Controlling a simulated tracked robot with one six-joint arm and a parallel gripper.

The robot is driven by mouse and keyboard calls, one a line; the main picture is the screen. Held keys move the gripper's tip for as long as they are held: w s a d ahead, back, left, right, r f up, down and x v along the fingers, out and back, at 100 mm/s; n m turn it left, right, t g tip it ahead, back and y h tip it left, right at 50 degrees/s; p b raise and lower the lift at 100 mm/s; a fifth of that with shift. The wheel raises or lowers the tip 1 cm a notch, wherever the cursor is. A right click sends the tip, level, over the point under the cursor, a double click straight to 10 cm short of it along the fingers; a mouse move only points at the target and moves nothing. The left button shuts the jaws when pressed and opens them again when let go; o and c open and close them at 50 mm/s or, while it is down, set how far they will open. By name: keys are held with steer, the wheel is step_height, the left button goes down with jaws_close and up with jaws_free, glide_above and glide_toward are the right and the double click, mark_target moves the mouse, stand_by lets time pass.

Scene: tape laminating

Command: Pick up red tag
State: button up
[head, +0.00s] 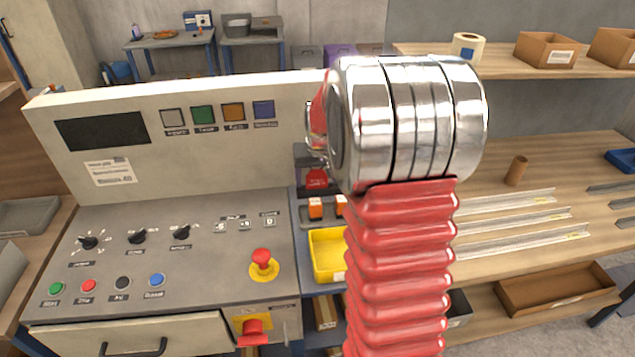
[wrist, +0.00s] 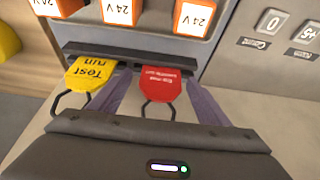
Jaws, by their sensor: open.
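The red tag (wrist: 160,84) with white lettering lies at the dark rack (wrist: 130,58) in the wrist view, its dark wire loop pointing toward my gripper. My gripper (wrist: 158,79) is open, with one purple-grey finger on each side of the red tag. I cannot tell whether either finger touches it. A yellow tag (wrist: 88,73) reading "Test run" is beside it, just left of the left finger. In the head view my wrist hides much of this area, and a small red patch shows beside it.
Orange 24V blocks (wrist: 194,17) stand close beyond the rack. The control panel (head: 170,240) has knobs, buttons and a red emergency stop (head: 262,258). A yellow bin (head: 327,255) sits to its right. Clear strips (head: 515,237) lie on the wooden bench at right.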

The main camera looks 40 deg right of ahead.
steer(key=shift+c, duration=0.4)
steer(key=c, duration=1.1)
